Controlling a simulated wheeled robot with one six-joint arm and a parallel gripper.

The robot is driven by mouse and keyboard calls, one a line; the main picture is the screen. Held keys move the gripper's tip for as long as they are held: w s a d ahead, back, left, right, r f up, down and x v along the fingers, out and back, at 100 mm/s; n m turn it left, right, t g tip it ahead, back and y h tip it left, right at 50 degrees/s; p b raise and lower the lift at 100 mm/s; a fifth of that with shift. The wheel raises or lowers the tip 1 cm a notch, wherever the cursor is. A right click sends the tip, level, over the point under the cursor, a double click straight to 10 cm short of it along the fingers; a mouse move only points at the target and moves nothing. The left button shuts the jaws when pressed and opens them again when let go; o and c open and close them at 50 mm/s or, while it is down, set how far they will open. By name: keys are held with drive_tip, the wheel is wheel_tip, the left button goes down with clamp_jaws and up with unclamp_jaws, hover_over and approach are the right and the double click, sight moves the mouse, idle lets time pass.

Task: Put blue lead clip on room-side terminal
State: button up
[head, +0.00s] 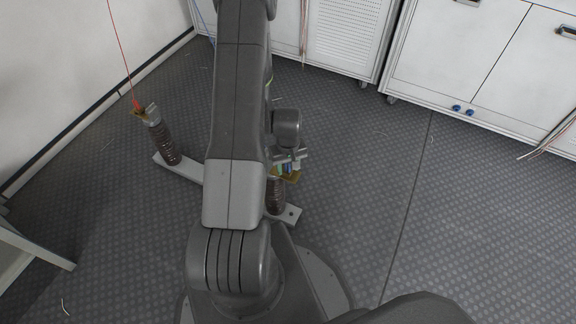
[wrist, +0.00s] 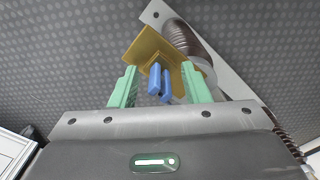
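The blue lead clip (wrist: 160,82) is at the edge of a brass terminal plate (wrist: 152,47) in the wrist view, its two handles toward me. It appears to sit on the plate; its jaws are hidden. My gripper (wrist: 159,86) has its two green fingers spread either side of the clip, with gaps to it. In the head view my gripper (head: 288,168) is at the top of the nearer brown ribbed insulator (head: 276,196), partly hidden by my arm. The far-left insulator (head: 163,142) carries another brass terminal with a red clip (head: 136,104) on it.
Both insulators stand on a pale bar (head: 187,171) on the dark studded floor. White cabinets (head: 465,70) line the back right. A red lead (head: 122,50) runs up from the far-left terminal. A pale table edge (head: 35,245) is at left. Floor at right is clear.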

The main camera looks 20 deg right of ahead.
wheel_tip(320, 180, up, 12)
drive_tip(key=p, duration=0.4)
drive_tip(key=shift+r, duration=0.2)
drive_tip(key=shift+f, duration=0.1)
wheel_tip(320, 180, down, 13)
drive_tip(key=b, duration=0.4)
wheel_tip(320, 180, up, 4)
drive_tip(key=shift+f+p, duration=0.2)
drive_tip(key=shift+p, duration=0.4)
drive_tip(key=shift+r, duration=0.65)
